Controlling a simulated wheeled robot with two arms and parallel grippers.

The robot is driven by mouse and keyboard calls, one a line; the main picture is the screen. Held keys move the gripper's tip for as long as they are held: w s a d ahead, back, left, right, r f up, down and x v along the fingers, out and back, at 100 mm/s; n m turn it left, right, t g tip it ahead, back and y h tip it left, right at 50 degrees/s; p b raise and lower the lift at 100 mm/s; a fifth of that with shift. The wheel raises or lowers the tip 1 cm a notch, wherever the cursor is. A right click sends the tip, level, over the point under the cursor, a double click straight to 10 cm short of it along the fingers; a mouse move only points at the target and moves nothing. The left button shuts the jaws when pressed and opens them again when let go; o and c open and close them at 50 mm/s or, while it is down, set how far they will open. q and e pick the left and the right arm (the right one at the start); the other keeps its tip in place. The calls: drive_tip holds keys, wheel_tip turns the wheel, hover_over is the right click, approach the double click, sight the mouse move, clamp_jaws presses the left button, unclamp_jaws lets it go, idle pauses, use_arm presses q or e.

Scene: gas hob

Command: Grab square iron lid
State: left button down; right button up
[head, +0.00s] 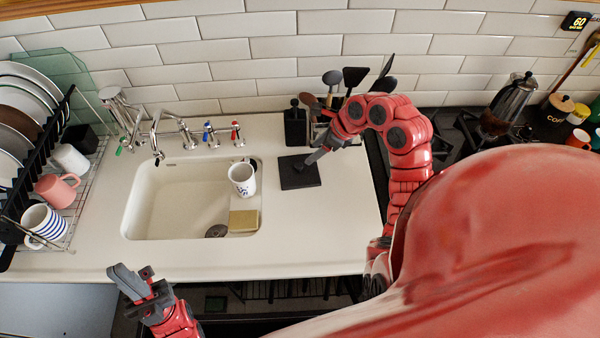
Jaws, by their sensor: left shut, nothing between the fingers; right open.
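The square iron lid (302,183) is a flat black square lying on the white counter, right of the sink. A small knob stands up from its top. My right gripper (311,159) is open and comes in from the right, with its fingertips low over the lid near the knob. I cannot tell from this view whether the fingers are around the knob or touching it. My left gripper (132,283) is shut and empty, in front of the counter's front edge at lower left.
The white sink (165,195) holds a patterned mug (242,179) and a yellow sponge (244,221). A black block (295,127) and a pot of utensils (326,112) stand behind the lid. A dish rack (85,197) is at left. The front counter strip is clear.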

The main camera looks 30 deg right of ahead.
sight(299, 165)
drive_tip(key=x, duration=0.3)
drive_tip(key=shift+f, duration=0.1)
drive_tip(key=x, duration=0.4)
drive_tip(key=shift+s+a+f+p, duration=0.15)
drive_tip(key=shift+s+a+p, duration=0.15)
drive_tip(key=shift+a+p, duration=0.05)
drive_tip(key=shift+w+a+f, duration=0.1)
drive_tip(key=shift+w+f, duration=0.15)
drive_tip(key=shift+f, duration=0.1)
clamp_jaws()
idle(0.7)
